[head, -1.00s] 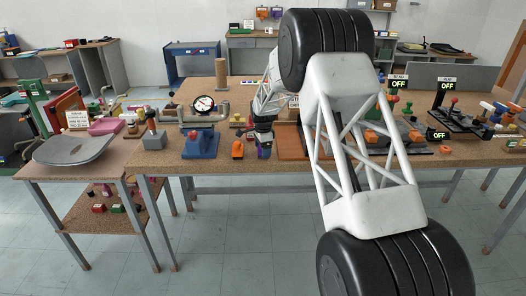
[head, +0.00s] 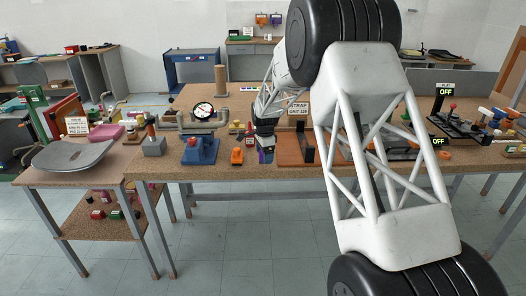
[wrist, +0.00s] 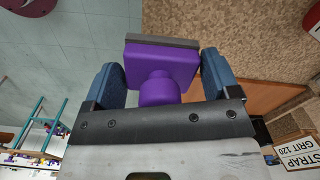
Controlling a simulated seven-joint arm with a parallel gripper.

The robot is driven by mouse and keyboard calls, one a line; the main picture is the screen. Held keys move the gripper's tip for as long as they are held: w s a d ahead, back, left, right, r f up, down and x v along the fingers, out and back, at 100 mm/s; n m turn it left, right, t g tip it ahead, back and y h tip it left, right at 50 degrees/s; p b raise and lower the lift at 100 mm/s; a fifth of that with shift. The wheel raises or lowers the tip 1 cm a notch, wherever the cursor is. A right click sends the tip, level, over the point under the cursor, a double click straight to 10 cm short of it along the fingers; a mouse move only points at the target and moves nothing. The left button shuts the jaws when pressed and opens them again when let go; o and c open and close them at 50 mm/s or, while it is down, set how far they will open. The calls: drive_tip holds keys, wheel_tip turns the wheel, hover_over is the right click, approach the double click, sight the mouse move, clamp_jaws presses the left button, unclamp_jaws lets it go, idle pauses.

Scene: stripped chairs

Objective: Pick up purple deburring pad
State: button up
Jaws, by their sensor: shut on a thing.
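The purple deburring pad (wrist: 161,66) sits between the two blue fingers of my gripper (wrist: 163,80) in the wrist view. It has a purple block with a rounded knob toward the palm and a grey layer on its far side. My gripper is shut on it. In the head view my gripper (head: 265,149) is small, at the front edge of the workbench, and a bit of purple shows at its tip. In the wrist view the pad is over the bench edge, with the floor to the left; its height above the bench is hard to tell.
A brown board (head: 292,149) is close on the right, with a STRAP sign (head: 298,109) behind. My large white arm link covers much of the bench's right side.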

drive_tip(key=s+d+r, duration=0.1)
drive_tip(key=s, duration=0.9)
drive_tip(key=shift+s+d, duration=0.35)
drive_tip(key=o, duration=0.4)
drive_tip(key=shift+c, duration=1.5)
drive_tip(key=w+a+r, duration=0.4)
drive_tip(key=w+r, duration=0.2)
drive_tip(key=w, duration=0.2)
drive_tip(key=w+a+r, duration=0.4)
drive_tip(key=w+r, duration=0.2)
drive_tip(key=w, duration=0.2)
drive_tip(key=shift+a, duration=0.35)
drive_tip(key=w+a+r, duration=0.3)
drive_tip(key=r, duration=0.1)
drive_tip(key=w+a+r, duration=0.3)
drive_tip(key=r, duration=0.1)
drive_tip(key=w+a+r, duration=0.3)
drive_tip(key=r, duration=0.1)
drive_tip(key=shift+w+a+r, duration=0.2)
drive_tip(key=shift+w+r, duration=0.05)
drive_tip(key=shift+w, duration=0.15)
